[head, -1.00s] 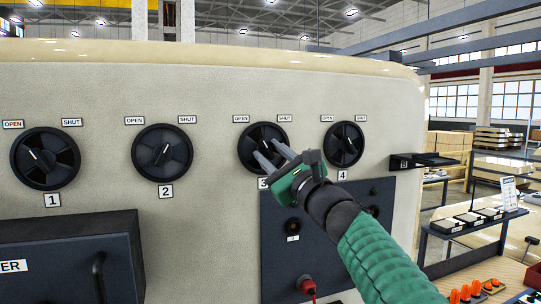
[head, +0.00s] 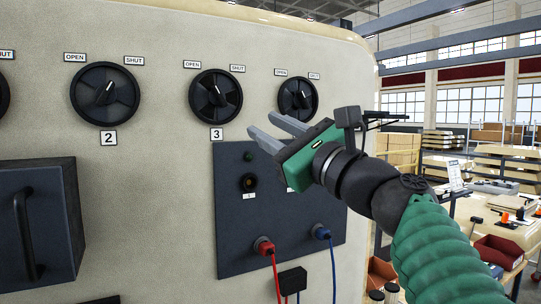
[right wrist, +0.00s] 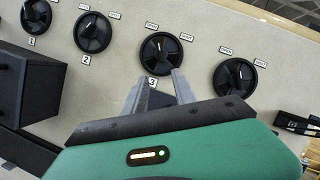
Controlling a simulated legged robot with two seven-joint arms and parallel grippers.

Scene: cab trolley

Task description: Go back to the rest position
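My right gripper (head: 261,123) is in front of the cream panel, a little below and right of dial 3 (head: 215,96). Its two grey fingers are apart and nothing is between them. In the right wrist view the fingers (right wrist: 156,85) are spread below dial 3 (right wrist: 160,53), and a gap seems to separate them from it. Dial 2 (head: 105,94) is on the left and dial 4 (head: 298,98) on the right; dial 1 is mostly cut off in the head view. The pointer of dial 2 leans towards SHUT. My left gripper is not in view.
A dark socket plate (head: 232,225) with a red plug (head: 264,246) and a blue plug (head: 321,232) is below the dials, cables hanging down. A dark box with a handle (head: 30,235) juts out at left. A red bin (head: 497,251) stands at right.

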